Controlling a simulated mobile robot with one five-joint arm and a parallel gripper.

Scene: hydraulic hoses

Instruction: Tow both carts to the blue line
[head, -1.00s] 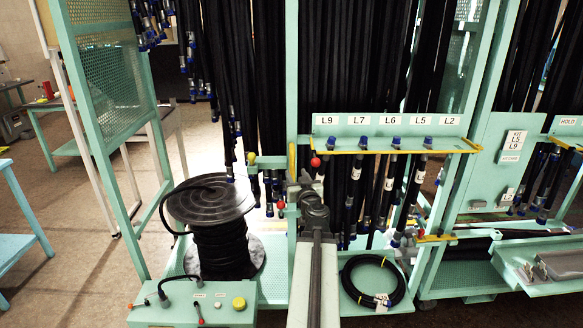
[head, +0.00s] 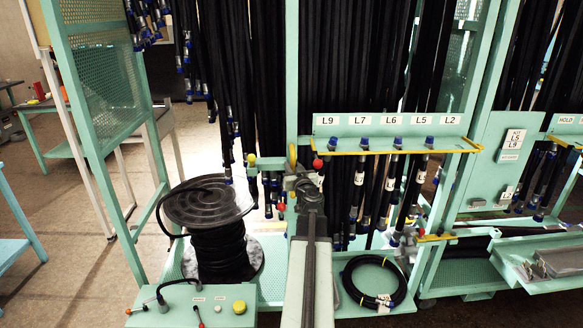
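A pale green cart (head: 291,60) fills the middle, with long black hoses hanging in it and a shelf (head: 440,120) labelled L9, L7, L6, L5 and L2. A second green cart (head: 483,150) stands close on the right, with a panel marked L5, L9 and a HOLD rack. Whether the two carts are coupled cannot be seen. My gripper (head: 303,184) is in front of the first cart's middle post, near red-knobbed fittings. My arm hides its fingertips, so contact and opening cannot be told. No blue line shows.
A hose reel (head: 218,235) and a coiled hose (head: 373,281) sit on the first cart's base. A control box (head: 190,307) with levers is at lower left. A metal tray (head: 560,263) is at right. Brown floor (head: 75,235) is open at left, beside a blue table (head: 14,235).

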